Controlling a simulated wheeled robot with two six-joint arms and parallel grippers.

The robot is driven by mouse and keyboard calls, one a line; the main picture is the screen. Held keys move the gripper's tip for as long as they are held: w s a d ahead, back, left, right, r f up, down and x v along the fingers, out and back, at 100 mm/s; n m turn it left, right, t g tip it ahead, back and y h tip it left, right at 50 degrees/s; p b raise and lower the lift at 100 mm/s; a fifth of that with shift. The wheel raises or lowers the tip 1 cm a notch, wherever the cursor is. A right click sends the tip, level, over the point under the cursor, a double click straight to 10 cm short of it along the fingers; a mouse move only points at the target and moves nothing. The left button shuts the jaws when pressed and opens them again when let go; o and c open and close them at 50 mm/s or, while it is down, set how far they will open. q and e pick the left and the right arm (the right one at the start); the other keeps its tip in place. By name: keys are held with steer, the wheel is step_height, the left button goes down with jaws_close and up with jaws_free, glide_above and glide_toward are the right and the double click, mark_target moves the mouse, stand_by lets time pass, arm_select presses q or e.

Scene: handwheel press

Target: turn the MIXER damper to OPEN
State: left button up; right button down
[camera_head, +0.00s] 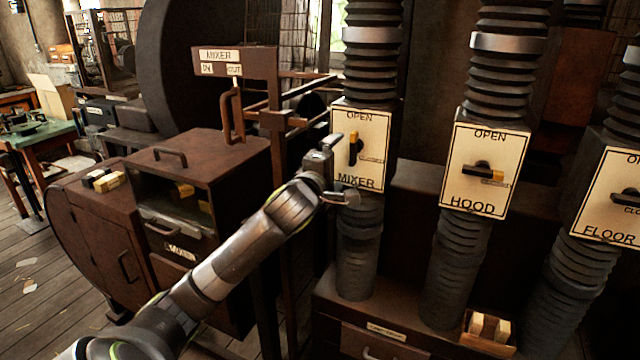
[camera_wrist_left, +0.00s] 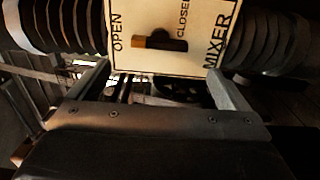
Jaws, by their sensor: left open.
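The MIXER damper (camera_head: 374,127) is a cream plate on a duct, marked OPEN at its top, CLOSED at its right and MIXER at its bottom. Its dark handle (camera_head: 354,149) stands upright, with the yellow end up toward OPEN. In the left wrist view the plate (camera_wrist_left: 200,15) appears turned sideways, and the handle's (camera_wrist_left: 160,42) coloured end points left toward OPEN. My left gripper (camera_head: 335,172) is just in front of the plate's lower left. In its wrist view the open fingers (camera_wrist_left: 160,80) are spread wide and empty, apart from the handle. My right gripper is out of view.
To the right are the HOOD damper (camera_head: 479,140), its handle pointing right, and the FLOOR damper (camera_head: 605,170). A brown machine cabinet (camera_head: 230,165) stands left of the ducts. A MIXER IN/OUT sign (camera_head: 219,62) and a hanging handle (camera_head: 232,115) are above it.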

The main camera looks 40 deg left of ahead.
arm_select(q)
steer(key=v, duration=0.7)
steer(key=shift+s+b, duration=0.25)
steer(key=shift+b, duration=0.1)
